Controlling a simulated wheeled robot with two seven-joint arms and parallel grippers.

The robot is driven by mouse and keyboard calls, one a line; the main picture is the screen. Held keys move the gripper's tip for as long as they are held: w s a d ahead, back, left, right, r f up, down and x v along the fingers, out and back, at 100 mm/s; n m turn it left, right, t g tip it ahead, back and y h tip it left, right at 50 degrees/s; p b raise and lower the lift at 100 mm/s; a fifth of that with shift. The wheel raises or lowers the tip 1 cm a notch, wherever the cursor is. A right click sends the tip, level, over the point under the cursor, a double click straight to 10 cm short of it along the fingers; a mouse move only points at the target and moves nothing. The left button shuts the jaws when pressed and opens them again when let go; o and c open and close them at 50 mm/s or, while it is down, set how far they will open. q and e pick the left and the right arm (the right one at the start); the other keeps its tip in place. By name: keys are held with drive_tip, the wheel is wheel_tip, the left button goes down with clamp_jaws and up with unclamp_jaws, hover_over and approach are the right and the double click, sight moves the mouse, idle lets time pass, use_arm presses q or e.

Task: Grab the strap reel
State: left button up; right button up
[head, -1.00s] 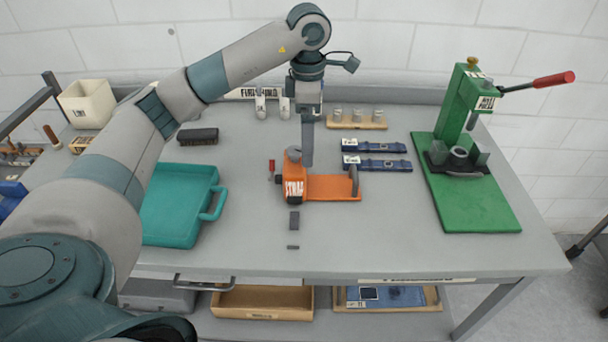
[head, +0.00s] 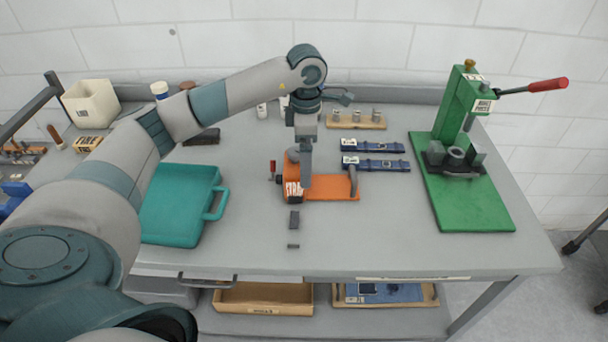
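The strap reel looks to be the orange tool (head: 330,188) with a white "STRAP"-like label, lying on the grey table near its middle. It has a flat orange base, a dark upright handle at its right end and a red-tipped lever at its left. My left gripper (head: 306,178) points straight down at the reel's left part, beside the label. Its fingers overlap the reel in the view. Whether they touch it, and whether they are open or shut, I cannot tell. My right gripper is not in view.
A teal tray (head: 214,216) lies left of the reel. A green press (head: 462,190) stands at the right. The front right table is clear.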

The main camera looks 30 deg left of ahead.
use_arm(q)
drive_tip(key=f, duration=0.1)
drive_tip(key=f+p, duration=0.1)
drive_tip(key=f, duration=0.1)
drive_tip(key=shift+a+p, duration=0.3)
drive_tip(key=shift+f, duration=0.4)
drive_tip(key=c, duration=1.3)
drive_tip(key=shift+r, duration=0.2)
